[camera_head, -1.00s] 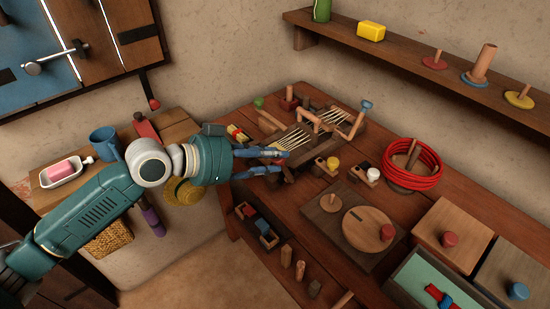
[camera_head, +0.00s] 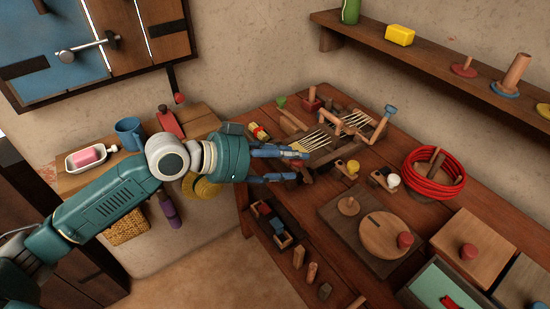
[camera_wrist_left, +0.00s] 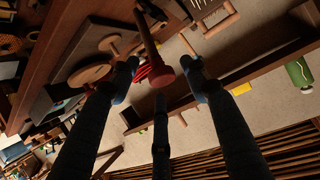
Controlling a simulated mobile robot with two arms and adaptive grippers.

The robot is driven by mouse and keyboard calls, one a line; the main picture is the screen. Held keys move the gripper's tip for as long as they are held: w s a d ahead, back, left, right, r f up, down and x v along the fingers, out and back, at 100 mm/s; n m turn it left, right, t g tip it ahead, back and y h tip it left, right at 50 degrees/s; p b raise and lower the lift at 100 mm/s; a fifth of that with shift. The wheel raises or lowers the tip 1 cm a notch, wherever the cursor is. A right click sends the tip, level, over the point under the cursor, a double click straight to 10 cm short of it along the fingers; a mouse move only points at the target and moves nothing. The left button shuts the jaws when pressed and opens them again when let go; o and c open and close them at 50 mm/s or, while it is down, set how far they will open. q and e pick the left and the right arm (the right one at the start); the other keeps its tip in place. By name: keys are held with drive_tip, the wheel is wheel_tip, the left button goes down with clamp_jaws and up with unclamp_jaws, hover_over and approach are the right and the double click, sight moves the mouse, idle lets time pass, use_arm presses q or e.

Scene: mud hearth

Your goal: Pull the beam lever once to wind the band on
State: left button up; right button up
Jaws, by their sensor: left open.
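The small wooden band loom, with pale warp threads (camera_head: 313,141), stands at the back left of the table. A cranked wooden arm with a blue knob (camera_head: 390,111) rises at its right side. My left gripper (camera_head: 299,166) is open at the loom's near left edge. In the left wrist view, a reddish-brown wooden handle with a flared end (camera_wrist_left: 162,76) reaches between the open fingers, with no clear contact. It looks like the beam lever, but its foot is out of that view. In the head view my fingers seem to hide it. My right gripper is out of view.
Spools with yellow (camera_head: 351,168) and white (camera_head: 392,181) tops stand right of my fingers. A red coil (camera_head: 435,174) sits on a post farther right. A board with a round disc (camera_head: 385,235) lies nearer. The shelf (camera_head: 440,70) runs along the wall.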

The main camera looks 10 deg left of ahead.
use_arm(q)
drive_tip(key=v, duration=1.1)
drive_tip(key=shift+s+a, duration=0.2)
drive_tip(key=shift+a, duration=0.15)
drive_tip(key=shift+r, duration=0.1)
